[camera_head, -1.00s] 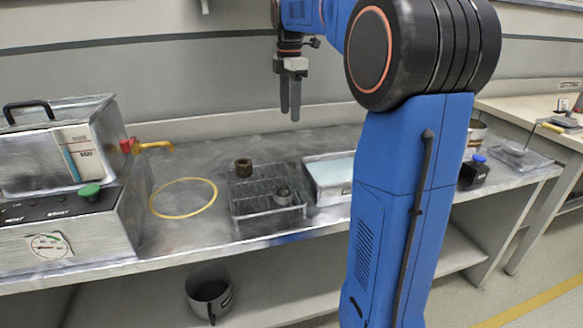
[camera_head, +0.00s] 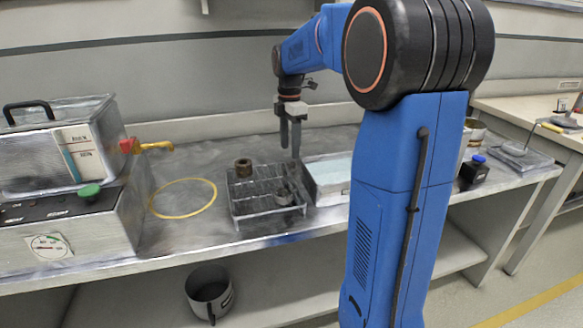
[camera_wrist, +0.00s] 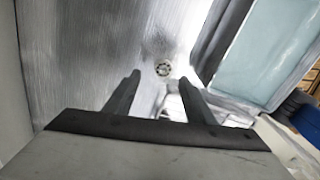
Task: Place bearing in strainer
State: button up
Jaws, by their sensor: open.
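My gripper (camera_head: 290,152) is open, pointing down above the metal bench, behind the wire basket. In the wrist view its two fingers (camera_wrist: 159,80) are apart with nothing held between them. A small round ring, which looks like the bearing (camera_wrist: 163,69), lies on the bench just beyond and between the fingertips. I cannot make it out in the head view. The wire basket (camera_head: 246,211) may be the strainer, but I cannot be sure. It holds a grey ring-shaped part (camera_head: 283,196), and a brown ring (camera_head: 243,168) sits at its back left corner.
A shallow tray with a pale blue surface (camera_head: 333,170) stands right of the basket. A yellow ring (camera_head: 183,212) lies to the left, beside a metal machine (camera_head: 68,220). A dark bottle with a blue cap (camera_head: 474,172) stands farther right. A pot (camera_head: 209,290) is on the lower shelf.

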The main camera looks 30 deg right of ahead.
aim_at(291, 164)
jog(key=shift+s+f, duration=0.2)
jog(key=shift+f, duration=1.15)
jog(key=shift+s+f, duration=0.15)
jog(key=shift+f, duration=1.2)
grip_shut()
jog(key=shift+r, duration=0.15)
notch_tip(291, 164, up, 10)
